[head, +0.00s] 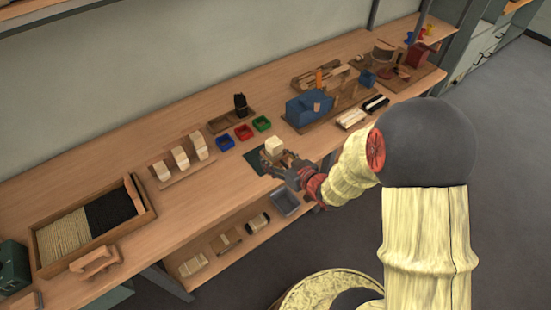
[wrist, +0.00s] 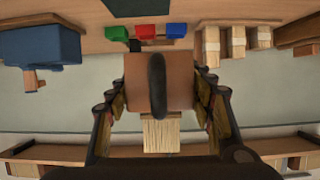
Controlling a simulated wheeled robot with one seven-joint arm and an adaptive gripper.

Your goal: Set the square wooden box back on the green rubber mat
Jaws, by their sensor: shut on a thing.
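My gripper (wrist: 162,92) is shut on the square wooden box (wrist: 137,78), one finger along each side. The box is brown, with a pale bristle bundle (wrist: 161,135) standing from it. A dark rounded bar crosses the box's near face in the wrist view. In the head view my gripper (head: 279,161) holds it over the bench, and the pale bundle shows at the top (head: 273,145). The dark green mat (head: 255,165) shows below it, partly hidden by the gripper and box. In the wrist view the mat (wrist: 130,7) is at the top edge, apart from the box, which looks raised.
Green (head: 262,124), red (head: 243,132) and blue (head: 226,142) bins stand behind the mat. A blue fixture (head: 309,107) stands to the right. Several pale blocks (head: 180,157) on a board stand to the left. A grey tray (head: 286,203) is on the lower shelf.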

